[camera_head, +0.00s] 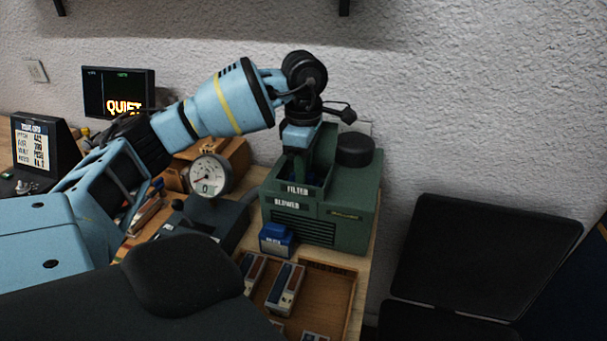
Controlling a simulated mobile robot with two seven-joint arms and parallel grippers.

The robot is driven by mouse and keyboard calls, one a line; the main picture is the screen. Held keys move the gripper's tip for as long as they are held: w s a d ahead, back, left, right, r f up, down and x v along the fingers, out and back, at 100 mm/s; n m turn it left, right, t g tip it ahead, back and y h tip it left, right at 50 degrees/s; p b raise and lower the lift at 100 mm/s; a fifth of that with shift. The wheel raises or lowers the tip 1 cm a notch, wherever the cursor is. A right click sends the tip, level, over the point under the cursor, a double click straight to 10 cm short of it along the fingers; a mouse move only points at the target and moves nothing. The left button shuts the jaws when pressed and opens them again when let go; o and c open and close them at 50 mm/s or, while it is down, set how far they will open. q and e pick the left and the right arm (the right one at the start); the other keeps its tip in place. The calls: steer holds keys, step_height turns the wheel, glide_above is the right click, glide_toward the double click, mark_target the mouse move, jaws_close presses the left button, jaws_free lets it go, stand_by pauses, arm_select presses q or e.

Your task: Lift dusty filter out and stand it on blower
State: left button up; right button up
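The green blower (320,228), labelled BLOWER, stands on the table right of centre. A tray-like open top marked FILTER (298,190) is at its upper left. My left gripper (298,172) points down into this open top, its dark fingers between the walls. A dark blue shape shows by the fingers, too shaded to tell whether it is the dusty filter or whether the fingers hold it. A small blue box (277,239) with a white label sits at the blower's front left foot. My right gripper is not in view.
A black round cap (355,150) tops the blower's right rear. A dial gauge (209,175) stands to its left. A wooden tray (335,290) with several small blocks lies in front. A screen reading QUIET (118,94) stands behind my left arm.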

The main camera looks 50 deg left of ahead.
arm_select(q)
steer(key=c, duration=0.6)
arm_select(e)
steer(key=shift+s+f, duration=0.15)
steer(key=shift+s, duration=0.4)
arm_select(q)
steer(key=shift+r, duration=0.15)
